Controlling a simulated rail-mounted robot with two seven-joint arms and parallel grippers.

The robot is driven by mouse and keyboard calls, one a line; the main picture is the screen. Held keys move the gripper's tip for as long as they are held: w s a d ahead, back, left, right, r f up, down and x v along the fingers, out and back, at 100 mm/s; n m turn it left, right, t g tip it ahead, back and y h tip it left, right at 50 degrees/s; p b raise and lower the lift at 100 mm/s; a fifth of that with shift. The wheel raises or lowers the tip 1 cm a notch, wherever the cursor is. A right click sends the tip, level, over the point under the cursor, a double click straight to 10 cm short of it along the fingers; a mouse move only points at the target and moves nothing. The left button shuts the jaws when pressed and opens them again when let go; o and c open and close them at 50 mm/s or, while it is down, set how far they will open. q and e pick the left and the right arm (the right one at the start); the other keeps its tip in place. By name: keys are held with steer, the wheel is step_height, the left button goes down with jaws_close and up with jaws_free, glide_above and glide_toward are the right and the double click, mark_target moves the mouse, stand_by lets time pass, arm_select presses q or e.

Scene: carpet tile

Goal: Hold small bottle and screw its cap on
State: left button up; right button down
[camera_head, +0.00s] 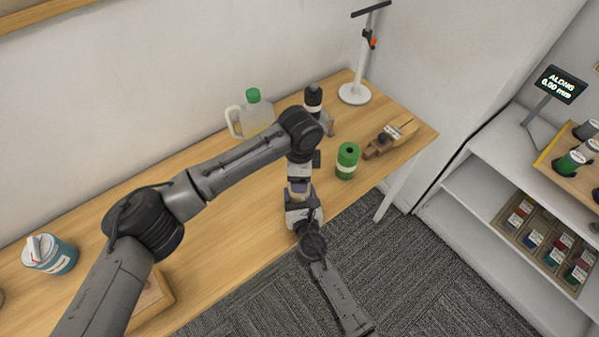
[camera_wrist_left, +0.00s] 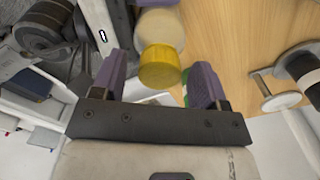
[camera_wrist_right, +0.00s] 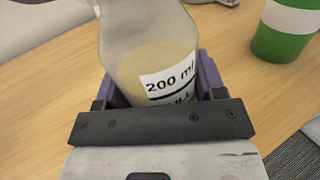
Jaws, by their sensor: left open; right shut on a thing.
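The small bottle (camera_wrist_right: 150,60) holds beige contents and has a white label reading 200 ml FULL. My right gripper (camera_wrist_right: 157,85) is shut around its body; the bottle's top is out of the right wrist view. The yellow cap (camera_wrist_left: 159,66) shows in the left wrist view, in line with the beige bottle (camera_wrist_left: 160,28) behind it. It appears to rest on the bottle's end; whether it is threaded I cannot tell. My left gripper (camera_wrist_left: 160,80) is open, its purple fingers on either side of the cap. In the head view my grippers (camera_head: 299,187) meet and hide the bottle and cap.
A blue tub (camera_head: 55,256) is far left. Shelves (camera_head: 470,205) are right.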

arm_select(q)
steer(key=shift+r, duration=2.25)
steer(key=shift+c, duration=0.3)
steer(key=r, duration=0.3)
steer(key=shift+w+d+r, duration=0.1)
steer(key=shift+w+d, duration=0.05)
steer(key=shift+w, duration=0.2)
steer(key=n, duration=0.3)
steer(key=shift+s+r+n, duration=0.1)
steer(key=shift+s+n, duration=0.05)
steer(key=shift+n, duration=0.25)
steer(key=n, duration=0.3)
steer(key=shift+s, duration=0.15)
steer(key=n, duration=0.5)
steer(key=shift+s+n, duration=0.1)
steer(key=shift+n, duration=0.2)
